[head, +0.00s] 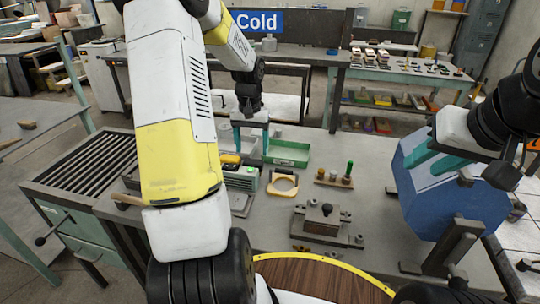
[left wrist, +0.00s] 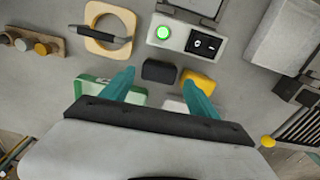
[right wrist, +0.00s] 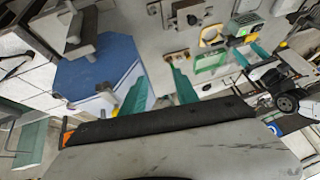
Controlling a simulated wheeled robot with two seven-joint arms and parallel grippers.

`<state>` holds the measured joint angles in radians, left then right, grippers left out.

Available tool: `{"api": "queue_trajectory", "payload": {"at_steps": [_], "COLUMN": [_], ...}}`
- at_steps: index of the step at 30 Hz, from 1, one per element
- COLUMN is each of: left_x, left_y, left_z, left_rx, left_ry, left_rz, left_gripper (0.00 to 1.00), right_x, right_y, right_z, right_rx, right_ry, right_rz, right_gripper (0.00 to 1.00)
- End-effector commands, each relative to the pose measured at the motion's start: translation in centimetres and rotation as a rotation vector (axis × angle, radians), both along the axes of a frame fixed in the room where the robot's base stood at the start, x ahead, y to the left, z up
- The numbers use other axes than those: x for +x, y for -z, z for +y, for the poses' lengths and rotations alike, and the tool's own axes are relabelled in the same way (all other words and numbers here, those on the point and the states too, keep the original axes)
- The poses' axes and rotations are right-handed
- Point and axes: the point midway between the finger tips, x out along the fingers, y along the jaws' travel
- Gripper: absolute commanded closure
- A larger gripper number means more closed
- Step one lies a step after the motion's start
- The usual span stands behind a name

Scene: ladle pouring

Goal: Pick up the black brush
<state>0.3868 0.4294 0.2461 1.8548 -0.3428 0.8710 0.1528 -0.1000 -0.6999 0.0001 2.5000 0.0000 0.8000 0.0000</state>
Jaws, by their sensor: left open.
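A small black block-shaped thing, which looks like the black brush (left wrist: 160,71), lies on the bench in the left wrist view, beside a yellow block (left wrist: 198,81). In the head view I cannot clearly make out the black one; the yellow block (head: 229,159) shows left of the left gripper. My left gripper (head: 250,142) points down above the bench. In the left wrist view its teal fingers (left wrist: 159,78) are apart, with the black thing ahead between the tips. My right gripper (head: 430,157) is open and empty near a blue octagonal object (head: 455,200).
A green tray (head: 288,153) is near the left gripper. A switch box with a green light (left wrist: 180,38), a wooden ring with a dark handle (head: 283,184) and a wooden peg rack (head: 335,180) are close by. A metal fixture (head: 322,222) stands nearer.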

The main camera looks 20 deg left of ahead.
Motion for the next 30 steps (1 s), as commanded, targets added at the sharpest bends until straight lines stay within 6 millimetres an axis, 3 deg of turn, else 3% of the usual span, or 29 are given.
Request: {"api": "queue_trajectory", "payload": {"at_steps": [16, 25, 26, 30], "left_x": [-0.2, -0.2, -0.2, -0.2], "left_y": [7.0, 7.6, 7.6, 7.6], "left_z": [0.1, 0.1, 0.1, 0.1], "left_rx": [-0.001, -0.001, -0.001, -0.001], "left_ry": [0.000, 0.000, 0.000, 0.000], "left_rz": [0.004, 0.001, 0.001, 0.001], "left_gripper": [0.31, 0.31, 0.33, 0.60], "right_x": [0.0, 0.0, 0.0, 0.0], "right_y": [0.0, 0.0, 0.0, 0.0], "right_z": [0.0, 0.0, 0.0, 0.0], "right_rx": [0.000, 0.000, 0.000, 0.000], "right_ry": [0.000, 0.000, 0.000, 0.000], "right_rz": [0.000, 0.000, 0.000, 0.000], "right_gripper": [0.64, 0.64, 0.64, 0.64]}}
